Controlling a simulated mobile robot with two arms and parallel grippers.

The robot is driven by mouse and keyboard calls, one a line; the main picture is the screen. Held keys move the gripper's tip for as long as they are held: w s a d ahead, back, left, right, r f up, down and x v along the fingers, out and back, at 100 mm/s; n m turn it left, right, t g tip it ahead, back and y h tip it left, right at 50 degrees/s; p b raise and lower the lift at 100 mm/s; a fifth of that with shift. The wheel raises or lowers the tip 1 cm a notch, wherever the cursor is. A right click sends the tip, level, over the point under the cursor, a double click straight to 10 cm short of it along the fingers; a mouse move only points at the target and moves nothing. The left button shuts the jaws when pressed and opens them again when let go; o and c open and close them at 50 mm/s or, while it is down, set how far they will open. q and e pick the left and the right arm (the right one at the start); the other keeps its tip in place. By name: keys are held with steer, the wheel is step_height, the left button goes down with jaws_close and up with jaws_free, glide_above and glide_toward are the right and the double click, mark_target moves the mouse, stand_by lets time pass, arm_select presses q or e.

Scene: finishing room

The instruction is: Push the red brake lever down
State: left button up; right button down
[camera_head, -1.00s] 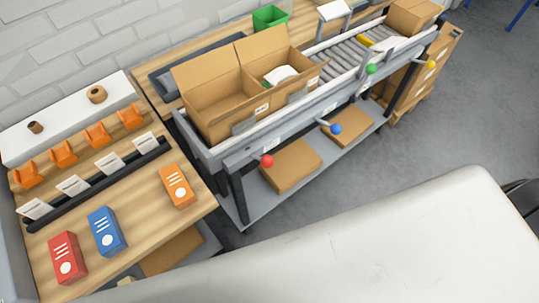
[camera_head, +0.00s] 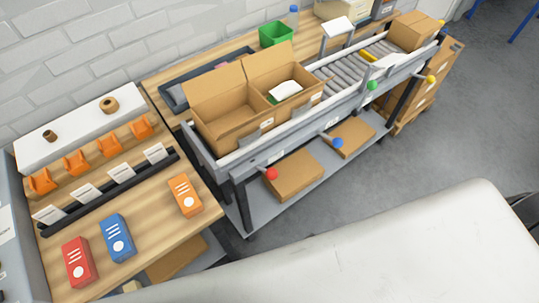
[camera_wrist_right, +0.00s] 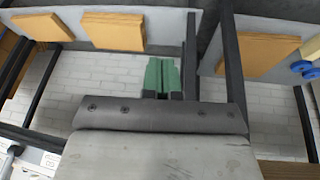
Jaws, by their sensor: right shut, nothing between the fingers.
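The red brake lever shows as a red ball knob (camera_head: 271,174) on the front of the conveyor frame, below the left carton, in the head view. Its arm is mostly hidden behind the knob. I do not see the red knob in the right wrist view. My right gripper (camera_wrist_right: 163,76) shows green fingers in the right wrist view. They are shut together and empty, with nothing touching them. Neither gripper shows in the head view, so the distance from my right gripper to the red knob cannot be told.
Blue (camera_head: 337,142), green (camera_head: 372,85) and yellow (camera_head: 430,79) knobs line the same conveyor. An open carton (camera_head: 222,118) stands on it. Flat cardboard (camera_head: 294,175) lies on the shelf below. A wooden bench (camera_head: 160,228) with red, blue and orange boxes stands at left.

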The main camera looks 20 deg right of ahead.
steer(key=w+a+r+m+t+p, duration=0.1)
steer(key=w+r+t+p, duration=0.35)
steer(key=r, duration=1.35)
steer(key=w+a+r+t+p, duration=0.1)
steer(key=w+r, duration=0.7)
steer(key=r, duration=1)
steer(key=w+a+r+n+t+y, duration=0.45)
steer(key=w+a+r+t, duration=0.4)
steer(key=w+r, duration=0.25)
steer(key=a+r+n+g+y, duration=0.4)
steer(key=a+n+g+y, duration=0.75)
steer(key=n+y, duration=0.2)
steer(key=d+f+n+g+h, duration=0.1)
steer(key=d+f+g+h, duration=0.1)
steer(key=f+g+h, duration=0.1)
steer(key=d+f+n+g+h, duration=0.2)
steer(key=d+f+g+h, duration=0.1)
steer(key=h, duration=0.1)
steer(key=s+d+f+n+g+h+p, duration=0.1)
steer(key=d+f+g+h, duration=0.1)
steer(key=f+g+h, duration=0.1)
steer(key=shift+d+f+h, duration=0.3)
steer(key=shift+d+h, duration=0.05)
steer(key=shift+h, duration=0.05)
steer(key=w+d+m+g+h, duration=0.1)
steer(key=d+h, duration=0.3)
steer(key=d, duration=0.3)
steer(key=shift+w+d+f+h, duration=0.15)
steer(key=shift+w+d+h, duration=0.05)
steer(key=shift+d+h, duration=0.2)
